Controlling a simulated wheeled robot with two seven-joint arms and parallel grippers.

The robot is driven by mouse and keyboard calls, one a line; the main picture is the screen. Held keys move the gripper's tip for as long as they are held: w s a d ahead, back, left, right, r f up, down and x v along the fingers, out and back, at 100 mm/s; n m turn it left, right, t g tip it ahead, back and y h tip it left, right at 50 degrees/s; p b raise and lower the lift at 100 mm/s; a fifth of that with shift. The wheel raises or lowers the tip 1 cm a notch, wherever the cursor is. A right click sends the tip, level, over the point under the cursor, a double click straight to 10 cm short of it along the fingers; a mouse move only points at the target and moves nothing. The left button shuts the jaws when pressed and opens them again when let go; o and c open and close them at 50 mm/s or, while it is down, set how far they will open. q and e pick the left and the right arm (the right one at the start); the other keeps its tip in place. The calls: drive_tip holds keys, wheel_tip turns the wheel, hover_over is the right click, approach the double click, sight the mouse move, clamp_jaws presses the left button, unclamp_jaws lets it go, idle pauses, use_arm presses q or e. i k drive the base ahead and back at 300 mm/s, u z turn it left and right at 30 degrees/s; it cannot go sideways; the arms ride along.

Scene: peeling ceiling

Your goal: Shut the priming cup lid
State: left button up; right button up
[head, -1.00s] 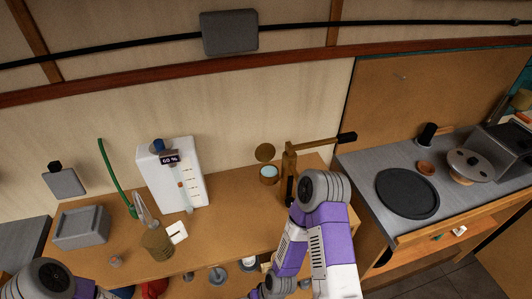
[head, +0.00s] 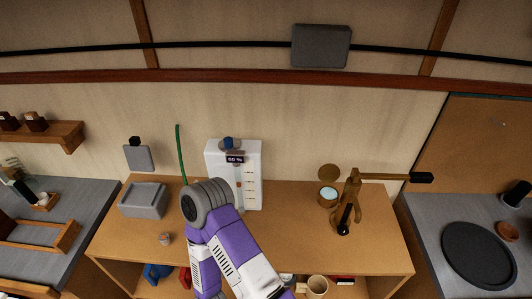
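The priming cup (head: 328,193) is a small brass cup with pale blue water in it, on the wooden counter beside the brass hand pump (head: 350,203). Its round brass lid (head: 328,172) is open, raised behind the cup and clear of the rim. The pump's lever points right and ends in a black grip (head: 421,177). One purple and white arm of mine rises from the bottom, left of the pump. Its hand is out of the picture. Neither gripper shows, and nothing of mine touches the lid.
A white tank (head: 252,180) with a small percent display stands left of the cup, partly behind my arm. A grey box (head: 143,200) is farther left. The counter (head: 300,225) is bare in front of the cup. A black round plate (head: 479,255) is at the right.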

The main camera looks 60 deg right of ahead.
sight(329, 173)
drive_tip(key=u, duration=0.3)
drive_tip(key=k, duration=1)
drive_tip(key=z, duration=1.25)
